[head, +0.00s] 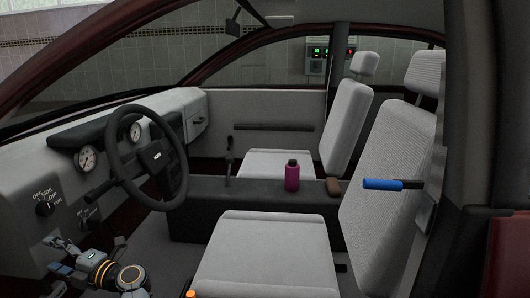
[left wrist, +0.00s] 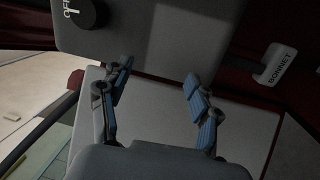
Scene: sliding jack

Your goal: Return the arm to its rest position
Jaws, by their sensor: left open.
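My left gripper (head: 52,256) is at the lower left of the head view, below the dashboard knobs. It also shows in the left wrist view (left wrist: 158,72), with its two blue-padded fingers spread apart and nothing between them. My left arm (head: 112,272) comes in from the bottom left of the head view. In the left wrist view, a white lever marked BONNET (left wrist: 278,65) is to the right of the fingers, apart from them. My right gripper is not in view.
The dashboard (head: 50,180) has knobs (head: 45,209) and a steering wheel (head: 150,155) just above my left arm. A front seat (head: 265,250) is to the right. A purple bottle (head: 292,177) stands on the console. A blue-handled thing (head: 382,184) is by the seat back.

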